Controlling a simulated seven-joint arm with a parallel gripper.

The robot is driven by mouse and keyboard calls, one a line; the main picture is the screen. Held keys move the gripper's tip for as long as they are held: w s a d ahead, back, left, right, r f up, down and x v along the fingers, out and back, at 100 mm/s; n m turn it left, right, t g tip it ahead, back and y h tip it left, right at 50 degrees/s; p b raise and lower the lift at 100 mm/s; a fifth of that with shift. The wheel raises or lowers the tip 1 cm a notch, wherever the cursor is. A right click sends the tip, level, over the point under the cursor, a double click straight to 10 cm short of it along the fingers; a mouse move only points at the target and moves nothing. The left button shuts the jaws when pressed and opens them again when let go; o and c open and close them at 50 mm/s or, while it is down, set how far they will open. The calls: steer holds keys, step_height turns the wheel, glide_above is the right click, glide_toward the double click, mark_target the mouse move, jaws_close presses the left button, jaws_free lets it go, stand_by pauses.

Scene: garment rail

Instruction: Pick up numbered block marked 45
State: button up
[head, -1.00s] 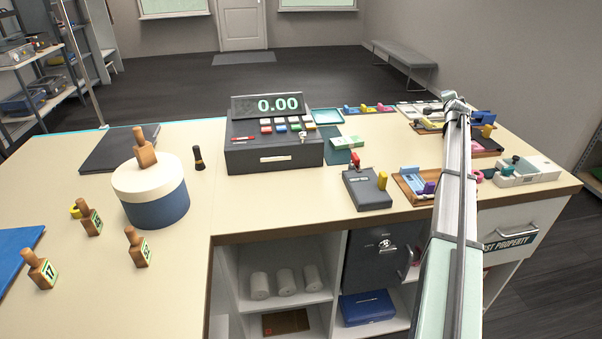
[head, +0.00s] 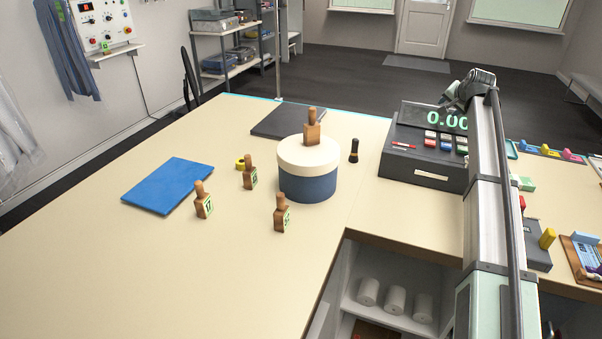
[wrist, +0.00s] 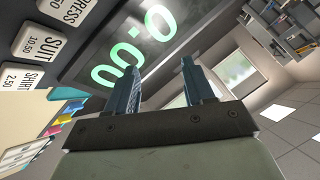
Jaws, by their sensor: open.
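Several wooden numbered blocks with knob handles stand on the cream counter (head: 140,262). The front-left block (head: 204,203) has a green-edged label that seems to read 17. Another block (head: 249,175) stands behind it, and a third block (head: 282,215) stands to the right; their numbers are too small to read. A fourth block (head: 312,131) sits on the round blue box with a cream lid (head: 307,184), with no number visible. I cannot tell which is 45. My gripper (wrist: 160,86) is open and empty in the wrist view, facing the register display, away from the blocks.
The cash register (head: 424,160) stands right of the box, partly behind my arm. A dark stamp-like item (head: 354,151), yellow ring (head: 240,163), blue folder (head: 168,185) and black folder (head: 288,120) lie around the blocks. The counter's front left is clear.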

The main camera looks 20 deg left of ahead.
steer(key=s+a+r+n+g+y, duration=0.1)
steer(key=s+a+n, duration=0.15)
steer(key=a, duration=0.55)
steer(key=s+a+r+n+g, duration=0.1)
steer(key=s+a, duration=0.2)
steer(key=a, duration=0.5)
step_height(320, 180, up, 2)
steer(key=n+g+h, duration=0.2)
steer(key=n+g, duration=0.5)
steer(key=n, duration=0.5)
glide_above(247, 156)
steer(key=s, duration=0.1)
steer(key=shift+m+t, duration=0.25)
steer(key=shift+t, duration=0.05)
steer(key=f, duration=0.5)
steer(key=w+f, duration=0.1)
steer(key=f, duration=0.2)
steer(key=shift+a, duration=0.2)
steer(key=shift+w+d+f, duration=0.15)
steer(key=shift+f, duration=2.5)
jaws_close()
